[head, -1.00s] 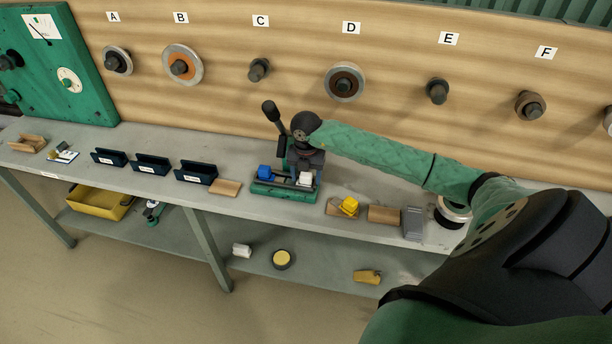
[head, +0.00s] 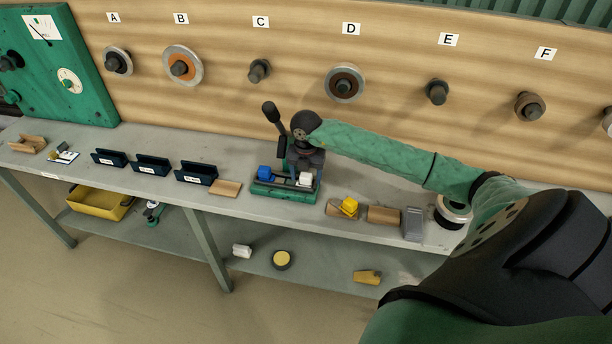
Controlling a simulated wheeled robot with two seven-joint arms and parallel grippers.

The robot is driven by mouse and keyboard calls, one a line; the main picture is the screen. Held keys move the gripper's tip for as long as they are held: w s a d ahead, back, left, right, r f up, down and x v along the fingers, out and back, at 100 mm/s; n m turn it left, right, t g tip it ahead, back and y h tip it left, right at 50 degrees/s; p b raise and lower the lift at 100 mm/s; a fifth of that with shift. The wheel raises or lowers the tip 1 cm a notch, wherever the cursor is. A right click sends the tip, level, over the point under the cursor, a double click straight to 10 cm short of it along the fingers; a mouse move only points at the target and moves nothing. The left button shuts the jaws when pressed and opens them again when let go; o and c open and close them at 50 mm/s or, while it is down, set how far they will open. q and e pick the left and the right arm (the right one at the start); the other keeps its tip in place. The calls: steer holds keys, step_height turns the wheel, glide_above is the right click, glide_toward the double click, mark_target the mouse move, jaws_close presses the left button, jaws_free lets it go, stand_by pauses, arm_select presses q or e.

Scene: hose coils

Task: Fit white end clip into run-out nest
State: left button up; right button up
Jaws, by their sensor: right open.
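A white end clip (head: 306,179) sits at the right end of a small green fixture (head: 284,193) on the bench. A blue block (head: 265,173) sits at the fixture's left end. My right gripper (head: 308,170) is open, pointing down just above the white clip. I cannot tell whether its fingers touch the clip. The wrist and the gripper's dark body hide part of the fixture's back. How deep the clip sits in its nest is too small to tell. My left gripper is not in view.
A black-handled lever (head: 271,112) rises behind the fixture, close to my wrist. A yellow piece (head: 348,206), wooden blocks (head: 225,188) and dark holders (head: 196,174) line the bench. Another white piece (head: 242,250) lies on the lower shelf. Lettered pegs with coils line the back board.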

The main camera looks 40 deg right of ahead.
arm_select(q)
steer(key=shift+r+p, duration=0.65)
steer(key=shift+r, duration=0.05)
arm_select(e)
steer(key=shift+r, duration=1.95)
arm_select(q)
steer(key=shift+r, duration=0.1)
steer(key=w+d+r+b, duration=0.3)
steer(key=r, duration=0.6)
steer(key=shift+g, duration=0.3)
arm_select(e)
step_height(320, 180, up, 8)
steer(key=shift+f, duration=0.15)
